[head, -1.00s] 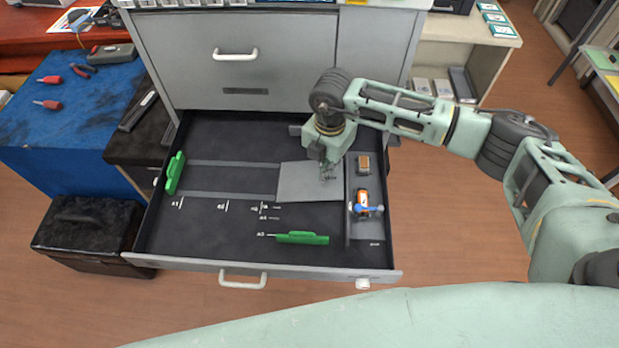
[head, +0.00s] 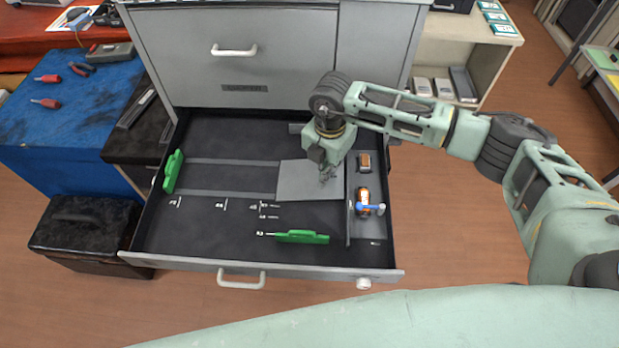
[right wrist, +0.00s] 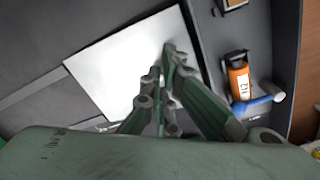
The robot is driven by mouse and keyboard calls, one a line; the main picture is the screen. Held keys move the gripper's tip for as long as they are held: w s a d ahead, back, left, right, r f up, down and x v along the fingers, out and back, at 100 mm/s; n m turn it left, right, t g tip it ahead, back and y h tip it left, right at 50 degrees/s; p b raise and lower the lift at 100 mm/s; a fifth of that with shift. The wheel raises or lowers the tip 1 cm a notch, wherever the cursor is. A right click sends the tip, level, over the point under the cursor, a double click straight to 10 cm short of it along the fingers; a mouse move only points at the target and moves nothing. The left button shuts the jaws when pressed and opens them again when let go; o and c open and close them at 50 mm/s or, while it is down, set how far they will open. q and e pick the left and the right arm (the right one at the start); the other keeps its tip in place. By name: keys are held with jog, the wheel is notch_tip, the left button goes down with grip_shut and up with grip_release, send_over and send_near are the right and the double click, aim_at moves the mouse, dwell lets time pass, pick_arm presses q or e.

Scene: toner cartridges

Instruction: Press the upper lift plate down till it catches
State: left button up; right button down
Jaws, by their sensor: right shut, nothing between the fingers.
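The upper lift plate, a flat grey plate (head: 295,183), lies in the open drawer toward its right side, over the dark rails. In the right wrist view it is a pale plate (right wrist: 120,65) under the fingertips. My right gripper (head: 326,178) points down over the right part of the plate, fingers shut and empty. In the right wrist view its fingers (right wrist: 162,70) come together over the plate's right part; I cannot tell whether the tips touch it. The plate's far right corner is partly hidden by my gripper. My left gripper is not in view.
A green handle (head: 302,237) lies near the drawer front, another green piece (head: 173,171) at the left wall. A side compartment holds an orange bottle (head: 362,196) with a blue piece (head: 371,209) and a small brown-orange block (head: 364,161). The drawer's front wall (head: 262,268) stands nearer me.

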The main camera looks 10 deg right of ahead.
jog(key=shift+f+b, duration=0.9)
jog(key=shift+f, duration=0.4)
notch_tip(320, 180, up, 10)
jog(key=p, duration=0.7)
jog(key=shift+r, duration=0.15)
